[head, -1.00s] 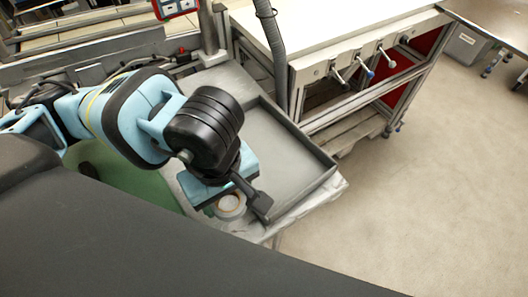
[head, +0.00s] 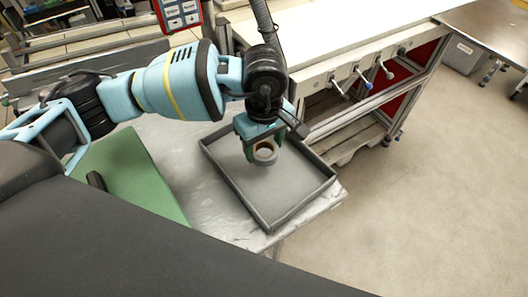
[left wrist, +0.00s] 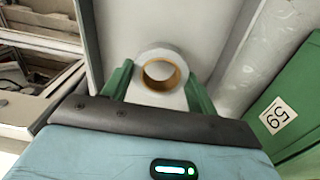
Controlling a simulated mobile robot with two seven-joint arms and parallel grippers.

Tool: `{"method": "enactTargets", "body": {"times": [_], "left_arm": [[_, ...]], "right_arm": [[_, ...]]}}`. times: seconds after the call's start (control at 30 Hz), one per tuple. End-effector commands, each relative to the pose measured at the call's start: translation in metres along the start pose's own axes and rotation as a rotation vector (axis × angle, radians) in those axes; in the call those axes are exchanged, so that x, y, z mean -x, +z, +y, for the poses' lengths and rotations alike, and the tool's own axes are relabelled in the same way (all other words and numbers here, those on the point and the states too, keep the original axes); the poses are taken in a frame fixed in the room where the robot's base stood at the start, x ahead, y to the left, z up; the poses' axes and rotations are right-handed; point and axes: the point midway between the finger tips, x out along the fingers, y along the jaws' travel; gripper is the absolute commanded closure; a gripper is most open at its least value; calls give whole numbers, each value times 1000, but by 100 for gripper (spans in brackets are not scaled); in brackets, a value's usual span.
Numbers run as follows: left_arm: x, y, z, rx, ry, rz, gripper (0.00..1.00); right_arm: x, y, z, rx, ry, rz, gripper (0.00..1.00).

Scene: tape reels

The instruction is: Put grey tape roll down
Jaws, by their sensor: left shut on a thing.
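The grey tape roll (head: 265,153) has a brown inner core and is held by my left gripper (head: 263,146), over the far part of the grey tray (head: 285,214). In the left wrist view the roll (left wrist: 161,57) sits between the two green fingers of the gripper (left wrist: 158,80), which are shut on it. The tray floor lies behind the roll; whether the roll touches it I cannot tell. My right gripper is not in view.
The tray stands on a grey table (head: 185,150). A white workbench (head: 330,35) with levers stands behind the tray. Most of the tray floor is clear.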

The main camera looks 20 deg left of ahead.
Motion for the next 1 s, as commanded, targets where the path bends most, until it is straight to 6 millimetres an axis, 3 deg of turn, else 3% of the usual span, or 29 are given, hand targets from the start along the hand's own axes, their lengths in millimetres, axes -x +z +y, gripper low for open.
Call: {"method": "enactTargets", "body": {"times": [0.23, 0.5, 0.87, 0.9, 1.0], "left_arm": [[-5, 0, 0, 1, -2, 0, 64], [-34, 0, 0, 1, 0, -1, 64], [-39, 0, 0, 0, -1, -1, 64], [-40, 0, 0, 0, -1, -1, 40], [-39, 0, 0, 1, -1, -1, 27]], "right_arm": [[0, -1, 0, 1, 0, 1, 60], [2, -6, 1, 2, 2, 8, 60], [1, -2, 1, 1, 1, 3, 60], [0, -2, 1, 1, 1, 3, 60], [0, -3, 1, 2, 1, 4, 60]]}}
